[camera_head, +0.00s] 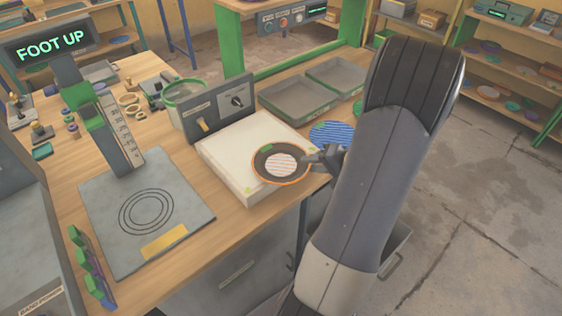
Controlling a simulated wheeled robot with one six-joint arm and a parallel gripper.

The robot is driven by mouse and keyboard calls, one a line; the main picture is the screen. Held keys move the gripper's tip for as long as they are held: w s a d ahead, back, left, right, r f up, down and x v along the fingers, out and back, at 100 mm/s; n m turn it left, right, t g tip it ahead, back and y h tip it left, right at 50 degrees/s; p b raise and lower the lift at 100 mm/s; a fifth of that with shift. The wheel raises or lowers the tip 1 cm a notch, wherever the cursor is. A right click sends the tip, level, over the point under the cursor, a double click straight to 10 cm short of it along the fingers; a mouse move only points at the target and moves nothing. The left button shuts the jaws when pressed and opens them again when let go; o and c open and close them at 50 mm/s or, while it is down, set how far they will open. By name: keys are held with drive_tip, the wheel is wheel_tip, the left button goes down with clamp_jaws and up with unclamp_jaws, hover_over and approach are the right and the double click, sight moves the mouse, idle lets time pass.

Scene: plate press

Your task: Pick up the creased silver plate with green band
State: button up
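A round plate (281,165) with a dark ring, a thin orange rim, a pale striped centre and a small green patch lies on the white block at the bench's front edge. A blue striped plate (333,133) lies behind my gripper, partly hidden by it. I cannot make out a plate that is clearly silver with a green band. My gripper (314,160) is at the right edge of the dark-ringed plate, low and close to it. Its fingertips are small and partly merged with the rim, so I cannot tell whether they touch or grip it.
The white block (228,173) has a control box (215,105) behind it. Grey trays (297,100) stand at the back right. A press scale with a ringed base plate (110,235) stands left. My arm hides the bench's right end. Open floor lies right.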

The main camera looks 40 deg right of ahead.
drive_tip(key=shift+w+a+f, duration=0.1)
drive_tip(key=shift+w+f, duration=0.05)
drive_tip(key=shift+w, duration=0.05)
drive_tip(key=shift+c, duration=0.6)
clamp_jaws()
